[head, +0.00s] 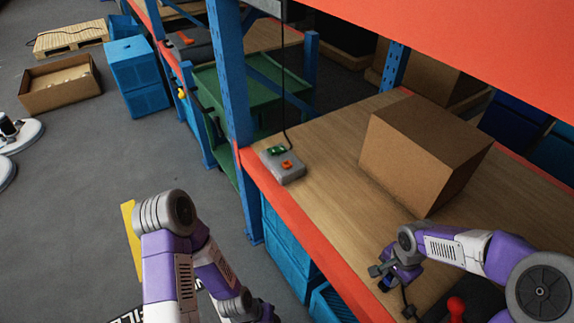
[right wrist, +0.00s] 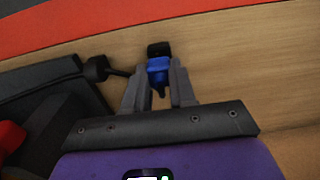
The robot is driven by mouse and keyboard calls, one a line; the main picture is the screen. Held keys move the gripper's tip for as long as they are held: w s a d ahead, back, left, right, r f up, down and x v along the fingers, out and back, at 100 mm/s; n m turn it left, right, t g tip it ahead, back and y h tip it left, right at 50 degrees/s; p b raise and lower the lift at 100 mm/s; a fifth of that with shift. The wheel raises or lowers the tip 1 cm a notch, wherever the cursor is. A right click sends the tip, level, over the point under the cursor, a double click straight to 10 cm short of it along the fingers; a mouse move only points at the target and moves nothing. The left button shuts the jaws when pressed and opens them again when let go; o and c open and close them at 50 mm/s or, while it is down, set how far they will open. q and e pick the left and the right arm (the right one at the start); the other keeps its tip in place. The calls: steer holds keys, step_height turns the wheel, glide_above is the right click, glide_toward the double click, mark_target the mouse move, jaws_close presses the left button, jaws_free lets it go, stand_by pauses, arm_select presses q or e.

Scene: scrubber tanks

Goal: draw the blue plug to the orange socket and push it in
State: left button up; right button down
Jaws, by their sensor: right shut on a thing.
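My right gripper (head: 382,272) is shut on the blue plug (head: 386,284) over the wooden shelf, near its front edge. In the right wrist view the blue plug (right wrist: 158,68) sits between the two fingertips (right wrist: 159,80), with a black part at its far end. The orange socket (head: 287,164) is on top of a grey box (head: 284,174) on the shelf, left of and farther back than the right gripper. A green plug (head: 275,150) with a black cable is on the same box. My left arm shows at the lower left, but its fingers do not.
A large cardboard box (head: 415,155) stands on the shelf (head: 330,190) behind the right gripper. A dark device with a red knob (head: 456,308) is at the lower right. A black cable (right wrist: 118,72) shows beside the plug. Bare wood lies between gripper and grey box.

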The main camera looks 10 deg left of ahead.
steer(key=shift+r+p, duration=1.25)
steer(key=shift+r, duration=0.7)
steer(key=w+a+r+p, duration=0.3)
steer(key=w+a+p, duration=0.1)
steer(key=w+a, duration=0.4)
steer(key=w+a+r+p, duration=0.4)
steer(key=w+a+p, duration=0.1)
steer(key=w+a, duration=0.4)
steer(key=shift+w+a+r+p, duration=0.2)
steer(key=shift+w+a+p, duration=0.1)
steer(key=shift+w, duration=0.85)
steer(key=shift+a, duration=0.1)
